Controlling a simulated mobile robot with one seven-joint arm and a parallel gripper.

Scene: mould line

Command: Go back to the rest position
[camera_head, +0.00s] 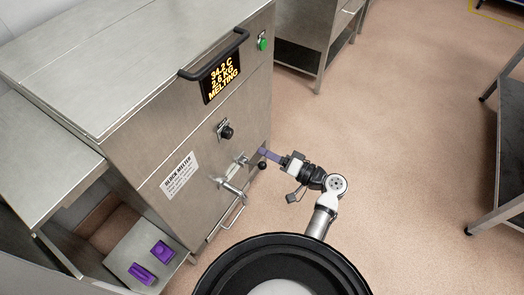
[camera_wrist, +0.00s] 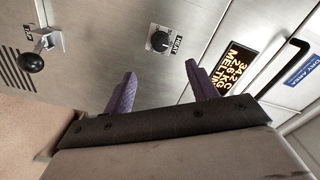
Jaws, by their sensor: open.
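My gripper (camera_head: 268,154) is out in front of the steel block melter (camera_head: 160,150), close to its front face in the head view. In the wrist view, the purple fingers of my gripper (camera_wrist: 162,92) are spread apart with nothing between them. The melter's display (camera_head: 221,80) reads 34.2 C, 2.6 KG, MELTING. A black heat knob (camera_wrist: 160,41) is beyond the fingers in the wrist view, apart from them. A black ball-ended lever (camera_wrist: 31,62) is at the upper left there.
Two purple pieces (camera_head: 143,273) lie on a low steel shelf (camera_head: 128,243) at the lower left. A drain valve and handle (camera_head: 231,188) stick out from the melter's front. Steel tables stand at the top and the right (camera_head: 510,150). The floor (camera_head: 400,120) between is clear.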

